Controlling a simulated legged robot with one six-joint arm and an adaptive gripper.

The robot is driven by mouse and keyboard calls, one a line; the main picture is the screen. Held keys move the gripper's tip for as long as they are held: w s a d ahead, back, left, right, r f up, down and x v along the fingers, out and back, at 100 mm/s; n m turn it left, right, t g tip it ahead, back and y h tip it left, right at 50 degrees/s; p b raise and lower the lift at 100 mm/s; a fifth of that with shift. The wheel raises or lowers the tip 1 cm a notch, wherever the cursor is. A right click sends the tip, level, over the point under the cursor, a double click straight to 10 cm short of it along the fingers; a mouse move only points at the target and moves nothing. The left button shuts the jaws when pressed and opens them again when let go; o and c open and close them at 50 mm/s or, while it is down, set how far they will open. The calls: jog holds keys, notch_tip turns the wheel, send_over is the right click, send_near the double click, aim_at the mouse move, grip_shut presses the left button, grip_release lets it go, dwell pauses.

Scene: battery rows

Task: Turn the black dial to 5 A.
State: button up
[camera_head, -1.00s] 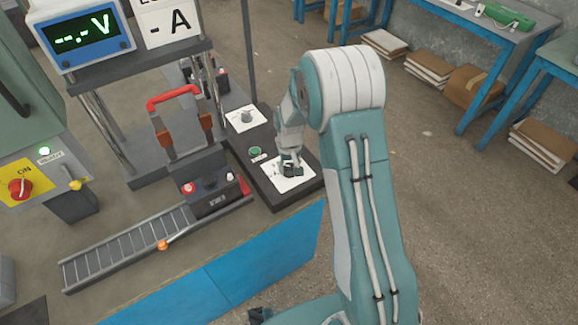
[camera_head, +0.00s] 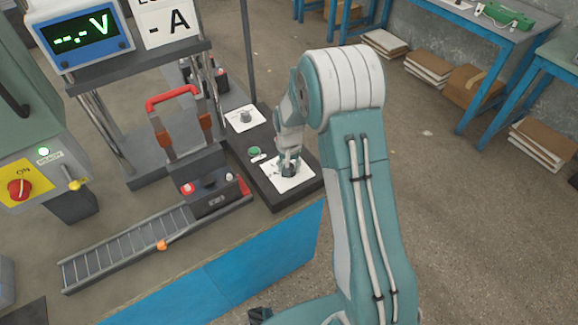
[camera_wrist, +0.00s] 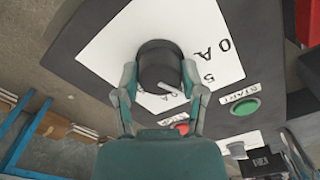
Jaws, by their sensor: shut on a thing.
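The black dial (camera_wrist: 160,62) stands on a white scale plate (camera_wrist: 112,45) in the wrist view. My gripper (camera_wrist: 160,82) is shut on the dial, one finger on each side. A pale pointer line on the dial points to the lower right, close to the 5 mark (camera_wrist: 208,79). The exact mark it meets is unclear because a finger covers part of the scale. A larger "0 A" label (camera_wrist: 220,50) shows to the right. In the head view my gripper (camera_head: 290,160) reaches down onto the same plate (camera_head: 299,176), hiding most of the dial.
A green START button (camera_wrist: 244,106) and a partly hidden red button (camera_wrist: 183,128) sit near the dial. Another knob (camera_head: 245,116) is farther back on the dark panel. A red-handled device (camera_head: 172,97) stands to the left. The display (camera_head: 83,38) reads "--.- V".

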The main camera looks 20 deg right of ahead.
jog(key=shift+s+f, duration=0.2)
jog(key=shift+s, duration=0.05)
jog(key=o, duration=1.1)
jog(key=shift+a, duration=0.1)
jog(key=shift+o, duration=0.2)
jog(key=shift+w+r, duration=0.1)
jog(key=shift+w+r, duration=0.1)
jog(key=shift+r, duration=0.2)
notch_tip(320, 180, up, 11)
jog(key=shift+r, duration=0.15)
jog(key=shift+r, duration=0.1)
